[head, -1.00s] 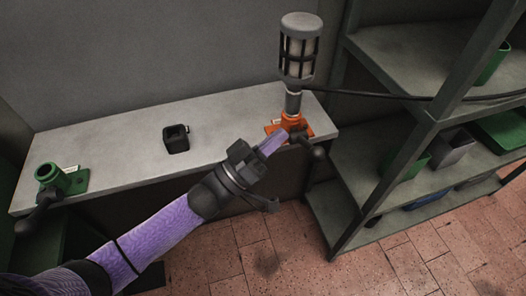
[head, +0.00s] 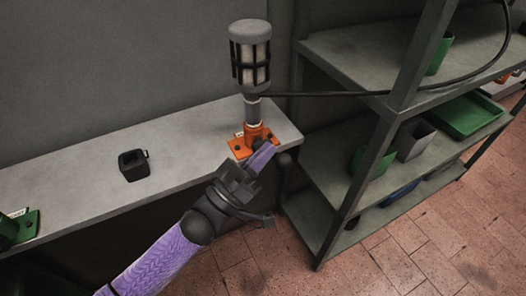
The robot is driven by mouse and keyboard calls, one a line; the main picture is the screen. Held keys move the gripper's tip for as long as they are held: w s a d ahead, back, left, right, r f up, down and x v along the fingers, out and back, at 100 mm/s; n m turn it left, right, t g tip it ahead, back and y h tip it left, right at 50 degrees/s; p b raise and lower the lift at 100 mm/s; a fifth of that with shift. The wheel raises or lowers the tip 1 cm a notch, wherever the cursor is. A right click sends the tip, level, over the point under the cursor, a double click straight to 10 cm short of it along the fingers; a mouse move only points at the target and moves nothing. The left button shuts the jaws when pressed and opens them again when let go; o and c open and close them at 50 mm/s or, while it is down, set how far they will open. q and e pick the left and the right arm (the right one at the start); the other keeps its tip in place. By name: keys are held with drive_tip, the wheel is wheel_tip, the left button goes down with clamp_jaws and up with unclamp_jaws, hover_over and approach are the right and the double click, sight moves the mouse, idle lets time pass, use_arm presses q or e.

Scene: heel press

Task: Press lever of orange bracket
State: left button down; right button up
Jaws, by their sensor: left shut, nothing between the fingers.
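The orange bracket (head: 240,147) is fixed on the grey bench top near its right end, with a grey caged lamp (head: 251,60) standing upright in it. Its dark lever shows as a round knob (head: 285,159) past the bench's front edge; the rest of the lever is hidden behind my gripper. My left gripper (head: 265,155) is shut and empty, its purple fingers at the front of the bracket, close to the lever. I cannot tell whether they touch it. My right gripper is not in view.
A black open box (head: 133,165) sits on the bench (head: 80,185). A green bracket (head: 22,228) is at the left edge. A metal shelf (head: 330,150) with green bins stands close on the right. A black cable (head: 340,94) runs from the lamp across the shelf.

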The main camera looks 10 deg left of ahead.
use_arm(q)
drive_tip(key=shift+f+m+g+h, duration=0.2)
drive_tip(key=shift+m+g+h, duration=0.1)
drive_tip(key=shift+m, duration=0.2)
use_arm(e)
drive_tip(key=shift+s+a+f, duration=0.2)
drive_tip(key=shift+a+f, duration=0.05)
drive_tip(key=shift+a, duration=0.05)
use_arm(q)
drive_tip(key=shift+s, duration=0.1)
